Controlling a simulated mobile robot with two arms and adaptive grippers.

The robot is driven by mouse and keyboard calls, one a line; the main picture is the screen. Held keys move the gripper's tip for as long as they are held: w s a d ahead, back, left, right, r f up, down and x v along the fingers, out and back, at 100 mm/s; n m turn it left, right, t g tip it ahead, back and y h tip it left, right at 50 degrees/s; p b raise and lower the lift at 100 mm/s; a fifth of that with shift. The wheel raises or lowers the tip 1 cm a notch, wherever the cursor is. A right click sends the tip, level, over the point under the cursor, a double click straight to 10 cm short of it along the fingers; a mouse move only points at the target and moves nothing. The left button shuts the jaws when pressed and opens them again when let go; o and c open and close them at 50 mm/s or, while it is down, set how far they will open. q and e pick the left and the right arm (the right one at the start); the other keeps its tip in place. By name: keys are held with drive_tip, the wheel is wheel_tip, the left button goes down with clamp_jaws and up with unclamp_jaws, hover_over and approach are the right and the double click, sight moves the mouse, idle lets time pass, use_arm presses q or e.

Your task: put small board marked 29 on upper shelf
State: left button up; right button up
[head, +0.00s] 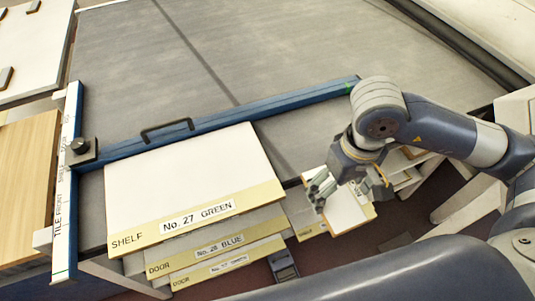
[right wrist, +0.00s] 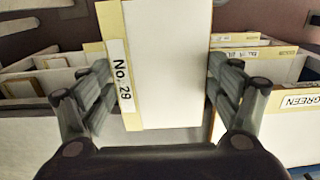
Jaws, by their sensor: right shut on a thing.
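The small board marked No. 29 (right wrist: 168,70) is white with a cream edge strip and stands upright between my right gripper's fingers (right wrist: 160,92) in the right wrist view. In the head view my right gripper (head: 350,188) is shut on this board (head: 349,212), right of the stacked large boards. The gripper partly covers the board there. I cannot make out which surface is the upper shelf. My left gripper is not in view.
A blue rail (head: 240,119) with a black handle (head: 167,127) edges the grey surface (head: 190,50), which is clear. Pale boards in compartments (right wrist: 50,78) show behind the gripper.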

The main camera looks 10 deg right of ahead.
drive_tip(key=shift+w+a+r, duration=0.1)
drive_tip(key=shift+w, duration=0.3)
drive_tip(key=p, duration=0.6)
hover_over(302, 155)
drive_tip(key=shift+f, duration=0.75)
wheel_tip(302, 155, down, 3)
drive_tip(key=shift+f+p, duration=0.1)
drive_tip(key=shift+p, duration=0.85)
drive_tip(key=shift+f, duration=0.2)
drive_tip(key=shift+f, duration=0.2)
drive_tip(key=o, duration=0.7)
drive_tip(key=shift+b, duration=0.3)
drive_tip(key=o, duration=0.3)
